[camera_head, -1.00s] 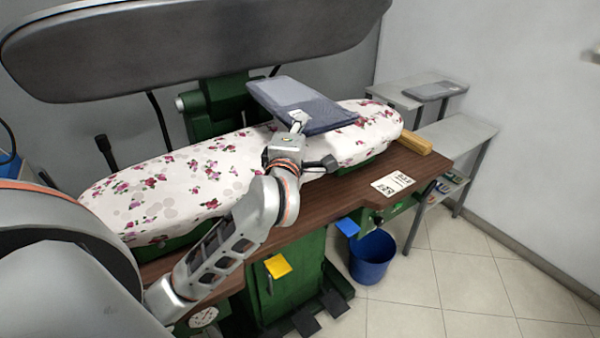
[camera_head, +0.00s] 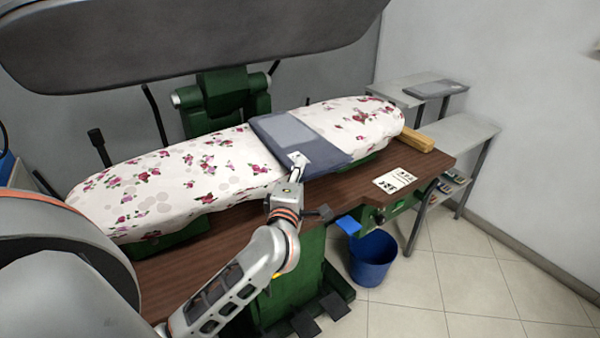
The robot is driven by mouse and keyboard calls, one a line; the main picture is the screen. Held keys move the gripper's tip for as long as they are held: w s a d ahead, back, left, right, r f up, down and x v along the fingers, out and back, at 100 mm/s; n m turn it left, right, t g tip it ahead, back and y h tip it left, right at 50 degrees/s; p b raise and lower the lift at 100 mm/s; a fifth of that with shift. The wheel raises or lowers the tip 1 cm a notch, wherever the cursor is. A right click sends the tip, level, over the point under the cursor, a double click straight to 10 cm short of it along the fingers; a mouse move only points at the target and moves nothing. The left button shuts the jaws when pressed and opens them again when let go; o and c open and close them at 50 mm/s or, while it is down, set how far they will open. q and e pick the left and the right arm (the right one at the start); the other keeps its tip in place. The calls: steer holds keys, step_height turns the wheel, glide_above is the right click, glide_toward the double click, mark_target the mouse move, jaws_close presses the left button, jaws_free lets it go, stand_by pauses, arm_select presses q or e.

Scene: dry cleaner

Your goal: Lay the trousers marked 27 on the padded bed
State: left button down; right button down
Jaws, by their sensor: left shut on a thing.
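The folded blue-grey trousers (camera_head: 273,129) lie across the floral padded bed (camera_head: 185,178), right of its middle, with their near edge hanging over the bed's front. A small white tag (camera_head: 298,157) shows at that near edge; its number is too small to read. My left gripper (camera_head: 297,170) is at the near edge by the tag, shut on the trousers. Its fingertips are partly hidden by the cloth and tag. My right gripper is not in view.
The dark upper press plate (camera_head: 200,45) stands raised over the bed. A wooden table (camera_head: 350,187) in front holds a printed card (camera_head: 394,182) and a yellow block (camera_head: 418,142). Another folded grey garment (camera_head: 436,89) lies on a back-right shelf. A blue bucket (camera_head: 372,262) stands on the floor.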

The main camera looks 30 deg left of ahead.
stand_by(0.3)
arm_select(q)
steer(key=c, duration=2)
jaws_free()
